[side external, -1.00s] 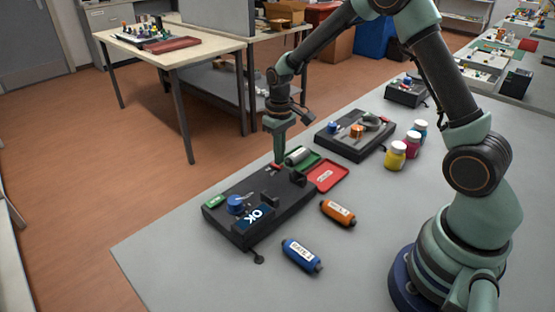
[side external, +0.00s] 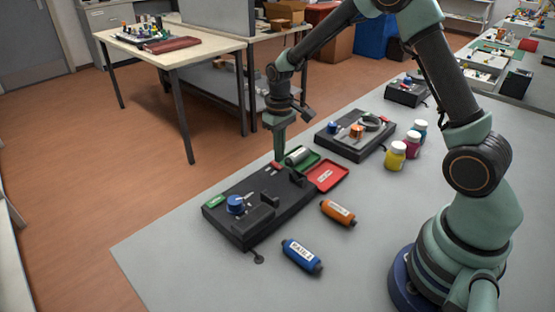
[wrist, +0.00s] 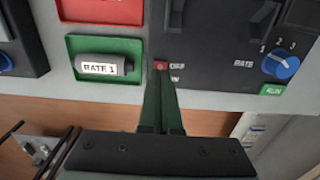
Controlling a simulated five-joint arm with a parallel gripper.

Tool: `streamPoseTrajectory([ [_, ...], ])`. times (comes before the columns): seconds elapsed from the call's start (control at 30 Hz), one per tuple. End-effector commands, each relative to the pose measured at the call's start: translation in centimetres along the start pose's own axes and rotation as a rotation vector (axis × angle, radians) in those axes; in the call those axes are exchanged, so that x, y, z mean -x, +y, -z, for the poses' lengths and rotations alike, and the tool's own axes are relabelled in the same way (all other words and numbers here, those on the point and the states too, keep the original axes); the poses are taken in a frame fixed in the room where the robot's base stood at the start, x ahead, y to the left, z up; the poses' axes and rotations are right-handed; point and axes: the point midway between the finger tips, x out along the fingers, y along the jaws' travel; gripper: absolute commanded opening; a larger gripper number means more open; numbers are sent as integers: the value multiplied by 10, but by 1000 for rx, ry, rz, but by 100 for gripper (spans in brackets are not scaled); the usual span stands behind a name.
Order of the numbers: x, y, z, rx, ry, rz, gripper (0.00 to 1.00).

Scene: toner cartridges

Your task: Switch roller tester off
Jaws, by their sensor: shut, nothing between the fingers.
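In the wrist view the blue knob (wrist: 281,65) and the green RUN label (wrist: 272,90) are at the right. My gripper (side external: 279,158) is shut and empty, pointing down at the tester's far end. In the wrist view its fingertips (wrist: 160,72) are at a small red switch (wrist: 161,65), which they partly cover. I cannot tell whether they touch it.
An orange cartridge (side external: 338,212) and a blue cartridge (side external: 301,256) lie in front. Another dark device (side external: 352,148) and several jars (side external: 396,155) stand farther back.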

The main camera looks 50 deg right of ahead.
Motion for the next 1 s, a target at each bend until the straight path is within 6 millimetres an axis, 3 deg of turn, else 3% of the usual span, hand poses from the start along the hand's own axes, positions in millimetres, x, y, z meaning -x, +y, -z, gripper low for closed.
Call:
streamPoseTrajectory([
  [0.63, 48, 0, 0, 0, 1, 0, 0],
  [1.0, 53, 0, 0, 0, -1, 0, 0],
])
